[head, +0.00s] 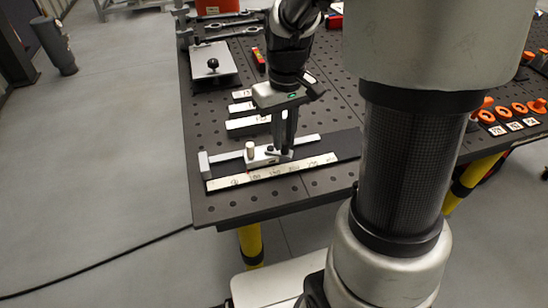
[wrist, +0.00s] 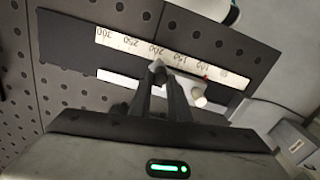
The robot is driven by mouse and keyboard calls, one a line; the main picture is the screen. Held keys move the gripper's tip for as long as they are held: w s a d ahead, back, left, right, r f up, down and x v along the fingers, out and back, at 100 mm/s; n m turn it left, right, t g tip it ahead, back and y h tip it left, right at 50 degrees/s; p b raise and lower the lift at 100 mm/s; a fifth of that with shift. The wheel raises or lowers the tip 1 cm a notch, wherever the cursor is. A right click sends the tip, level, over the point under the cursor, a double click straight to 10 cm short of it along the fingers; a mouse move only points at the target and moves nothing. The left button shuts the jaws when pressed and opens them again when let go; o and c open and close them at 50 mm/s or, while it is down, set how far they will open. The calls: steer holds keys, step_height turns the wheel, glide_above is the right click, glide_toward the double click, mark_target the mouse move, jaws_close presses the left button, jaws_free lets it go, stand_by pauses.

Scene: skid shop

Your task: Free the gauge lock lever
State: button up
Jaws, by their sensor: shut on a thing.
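The gauge (head: 262,160) lies near the front edge of the dark perforated table, with a light slider block on a rail and a cream knob (head: 250,149) standing on it. A white scale strip (head: 273,172) with numbers runs along its front; it also shows in the wrist view (wrist: 130,45). My gripper (head: 281,150) points down at the slider, right of the knob, its fingers close together. In the wrist view the fingertips (wrist: 158,70) meet at a small grey part by the scale, which I take for the lock lever. The fingers hide most of it.
White labelled blocks (head: 248,123) lie behind the gauge. A metal plate with a black knob (head: 213,65) and wrenches (head: 228,26) lie at the back left. Orange parts (head: 517,108) sit at the right. The table's front left corner is clear.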

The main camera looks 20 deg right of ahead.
steer(key=shift+w, duration=0.15)
steer(key=shift+w+d, duration=0.1)
steer(key=shift+w, duration=0.2)
stand_by(0.3)
steer(key=shift+w+p, duration=0.3)
steer(key=shift+w, duration=0.1)
steer(key=o, duration=1)
steer(key=shift+r, duration=0.1)
